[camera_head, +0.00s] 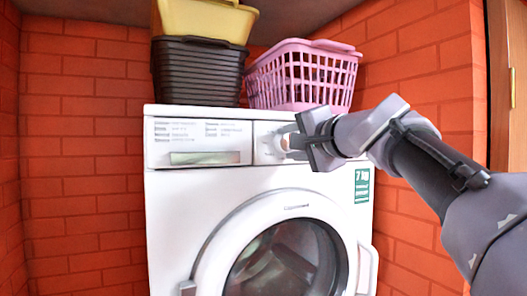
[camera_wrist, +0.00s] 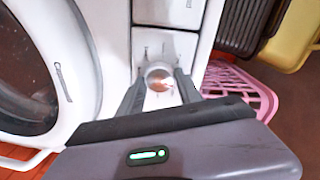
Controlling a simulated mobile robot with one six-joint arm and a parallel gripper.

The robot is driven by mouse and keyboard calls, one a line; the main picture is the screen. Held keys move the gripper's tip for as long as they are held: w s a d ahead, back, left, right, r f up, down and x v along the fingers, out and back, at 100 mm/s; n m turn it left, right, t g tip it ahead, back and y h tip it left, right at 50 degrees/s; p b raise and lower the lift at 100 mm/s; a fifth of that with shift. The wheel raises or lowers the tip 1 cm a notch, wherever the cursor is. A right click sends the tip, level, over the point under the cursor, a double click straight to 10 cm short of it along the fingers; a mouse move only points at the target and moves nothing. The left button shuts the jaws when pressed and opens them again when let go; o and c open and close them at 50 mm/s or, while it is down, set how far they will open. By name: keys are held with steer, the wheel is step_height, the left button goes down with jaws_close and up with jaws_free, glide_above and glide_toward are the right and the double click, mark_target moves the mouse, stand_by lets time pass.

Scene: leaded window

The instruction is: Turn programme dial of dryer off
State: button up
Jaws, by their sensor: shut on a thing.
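The white dryer (camera_head: 170,215) stands against the brick wall, with a round door below its control panel. Its programme dial (camera_head: 284,142) is on the right part of the panel and is partly hidden by my gripper (camera_head: 292,141) in the head view. In the wrist view the round dial (camera_wrist: 158,80) sits between the two dark fingers of my gripper (camera_wrist: 159,84), which are shut on it. The printed marks around the dial are too small to read, so its setting cannot be told.
A dark basket (camera_head: 198,72) with a yellow basket (camera_head: 205,20) on it and a pink laundry basket (camera_head: 304,75) stand on top of the dryer. Brick walls stand behind and on both sides. A wooden door or frame (camera_head: 497,85) is at the far right.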

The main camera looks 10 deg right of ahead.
steer(key=shift+n+b, duration=0.7)
steer(key=shift+n, duration=0.6)
steer(key=shift+r, duration=0.1)
steer(key=o, duration=1.4)
steer(key=shift+c, duration=0.2)
